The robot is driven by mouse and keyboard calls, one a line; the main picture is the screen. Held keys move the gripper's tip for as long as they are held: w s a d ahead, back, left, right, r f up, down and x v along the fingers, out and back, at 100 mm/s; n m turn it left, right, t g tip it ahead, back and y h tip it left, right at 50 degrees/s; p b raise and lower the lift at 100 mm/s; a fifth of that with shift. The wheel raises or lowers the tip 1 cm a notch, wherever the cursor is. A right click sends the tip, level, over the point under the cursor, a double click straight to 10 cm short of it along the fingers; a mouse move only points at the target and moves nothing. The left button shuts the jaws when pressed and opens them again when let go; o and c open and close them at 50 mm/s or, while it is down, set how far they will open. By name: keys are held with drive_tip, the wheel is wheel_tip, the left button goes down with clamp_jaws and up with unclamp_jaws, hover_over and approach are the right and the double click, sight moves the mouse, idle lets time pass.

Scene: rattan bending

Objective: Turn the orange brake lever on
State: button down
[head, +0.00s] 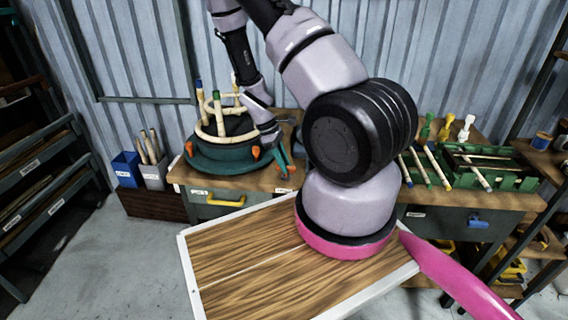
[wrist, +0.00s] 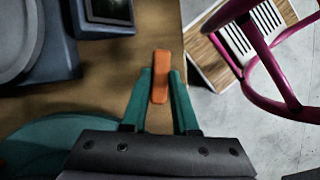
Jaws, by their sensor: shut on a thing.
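The orange brake lever (wrist: 161,70) shows in the wrist view as a short upright bar between the teal fingers of my gripper (wrist: 160,78). The fingers touch it from both sides, and my gripper is shut on it. In the head view my gripper (head: 284,163) is beside the green round bending fixture (head: 215,162), at its right side above the workbench. Orange knobs (head: 255,152) also show on the fixture's side. The lever's base is hidden by my gripper, so I cannot tell its exact angle.
The fixture holds a bent pale rattan piece (head: 213,117) and stands on the wooden workbench (head: 258,181). A dark grey device (wrist: 104,22) is close to the left of the lever in the wrist view. Green racks (head: 490,168) with rods stand at the right.

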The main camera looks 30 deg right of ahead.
drive_tip(key=m, duration=0.2)
drive_tip(key=m+y, duration=0.1)
drive_tip(key=m, duration=0.1)
drive_tip(key=shift+w+d+m+g+y, duration=0.1)
drive_tip(key=shift+d+m+g+y, duration=0.1)
drive_tip(key=shift+m+g+y, duration=0.15)
drive_tip(key=m+y, duration=0.1)
drive_tip(key=m, duration=0.2)
drive_tip(key=shift+m+g, duration=0.25)
drive_tip(key=shift+m, duration=0.1)
drive_tip(key=m+y, duration=0.1)
drive_tip(key=m, duration=0.2)
drive_tip(key=shift+d+y, duration=0.2)
drive_tip(key=shift+y, duration=0.15)
drive_tip(key=shift+m+y, duration=0.7)
drive_tip(key=shift+m, duration=1.4)
drive_tip(key=shift+t, duration=0.4)
drive_tip(key=c, duration=0.7)
unclamp_jaws()
